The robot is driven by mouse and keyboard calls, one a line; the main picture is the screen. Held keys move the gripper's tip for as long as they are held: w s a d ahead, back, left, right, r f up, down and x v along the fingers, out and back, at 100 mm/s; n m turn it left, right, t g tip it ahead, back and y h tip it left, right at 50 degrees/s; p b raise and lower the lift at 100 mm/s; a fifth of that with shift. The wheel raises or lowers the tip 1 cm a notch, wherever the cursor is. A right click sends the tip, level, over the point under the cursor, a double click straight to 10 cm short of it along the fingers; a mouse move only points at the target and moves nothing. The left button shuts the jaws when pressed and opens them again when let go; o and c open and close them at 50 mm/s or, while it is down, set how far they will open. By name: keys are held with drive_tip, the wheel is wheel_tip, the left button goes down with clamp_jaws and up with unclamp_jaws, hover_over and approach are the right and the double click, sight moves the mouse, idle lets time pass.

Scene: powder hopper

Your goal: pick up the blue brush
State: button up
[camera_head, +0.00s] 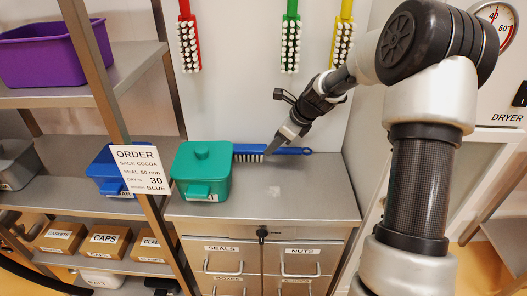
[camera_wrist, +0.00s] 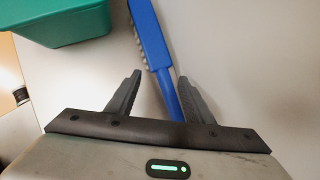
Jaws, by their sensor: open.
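The blue brush (camera_head: 247,150) lies on the grey cabinet top, behind and right of the green lidded box, with pale bristles along its side and its handle reaching right. In the wrist view the blue brush (camera_wrist: 152,45) runs from the top edge down between my fingers, and its lower end is hidden behind my gripper body. My gripper (camera_head: 271,150) is at the brush, by the join of head and handle. In the wrist view my gripper (camera_wrist: 164,92) is open, with one finger on each side of the brush and gaps showing between.
The green box (camera_head: 203,172) stands close left of the brush; it also shows in the wrist view (camera_wrist: 62,22). Red, green (camera_head: 291,45) and yellow brushes hang on the wall behind. The cabinet top (camera_head: 300,200) is clear in front. An order sign (camera_head: 139,170) stands left.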

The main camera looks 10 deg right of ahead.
drive_tip(key=x, duration=0.4)
drive_tip(key=shift+a+f, duration=0.25)
drive_tip(key=shift+f, duration=0.1)
drive_tip(key=c, duration=1)
drive_tip(key=shift+r, duration=0.1)
